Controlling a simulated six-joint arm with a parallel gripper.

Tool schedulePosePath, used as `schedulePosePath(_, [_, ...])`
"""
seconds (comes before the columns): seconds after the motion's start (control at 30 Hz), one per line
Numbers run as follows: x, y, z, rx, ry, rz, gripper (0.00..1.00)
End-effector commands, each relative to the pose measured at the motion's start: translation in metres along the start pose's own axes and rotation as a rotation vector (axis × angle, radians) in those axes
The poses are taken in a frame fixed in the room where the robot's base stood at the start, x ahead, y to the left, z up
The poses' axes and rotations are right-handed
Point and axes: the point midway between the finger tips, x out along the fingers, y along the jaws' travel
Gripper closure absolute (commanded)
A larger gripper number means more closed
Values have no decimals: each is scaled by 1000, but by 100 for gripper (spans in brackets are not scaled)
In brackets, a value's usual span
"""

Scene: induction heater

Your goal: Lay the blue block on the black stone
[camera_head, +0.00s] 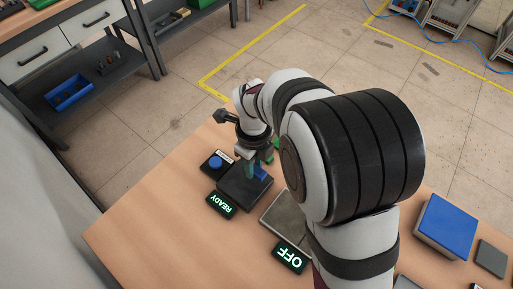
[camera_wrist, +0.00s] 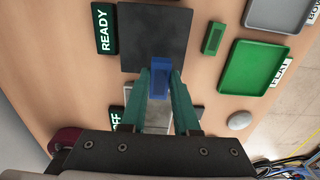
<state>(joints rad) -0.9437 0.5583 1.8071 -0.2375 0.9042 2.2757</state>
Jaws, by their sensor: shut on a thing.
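The black stone is a dark square slab, seen in the head view (camera_head: 236,190) and at the top of the wrist view (camera_wrist: 150,35). The blue block (camera_wrist: 160,78) is held between the teal fingers of my gripper (camera_wrist: 162,72). In the wrist view the block overlaps the stone's near edge. In the head view the blue block (camera_head: 262,172) shows beside my gripper (camera_head: 253,168) at the stone's right side, partly hidden by the fingers. I cannot tell whether the block touches the stone.
A READY display (camera_head: 222,205) and a blue button (camera_head: 215,162) sit beside the stone. A metal plate (camera_head: 283,218) and an OFF display (camera_head: 290,257) are close by. The wrist view shows a green block (camera_wrist: 214,38), a green tray (camera_wrist: 252,68) and a grey tray (camera_wrist: 280,14).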

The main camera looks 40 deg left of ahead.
Motion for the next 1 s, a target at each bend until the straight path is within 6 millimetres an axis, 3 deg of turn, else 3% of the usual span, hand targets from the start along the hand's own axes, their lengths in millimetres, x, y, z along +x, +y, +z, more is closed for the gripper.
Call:
schedulePosePath(0.13, [16,12,24,-1,1,0,100])
schedulePosePath(0.4, [58,14,27,0,-2,1,100])
schedulePosePath(0.73, [61,13,28,0,-4,0,100])
schedulePosePath(0.77, [62,13,28,0,-4,0,69])
schedulePosePath(0.9, [61,13,28,0,-4,0,44])
schedulePosePath(1.0, [61,13,27,0,-4,0,41])
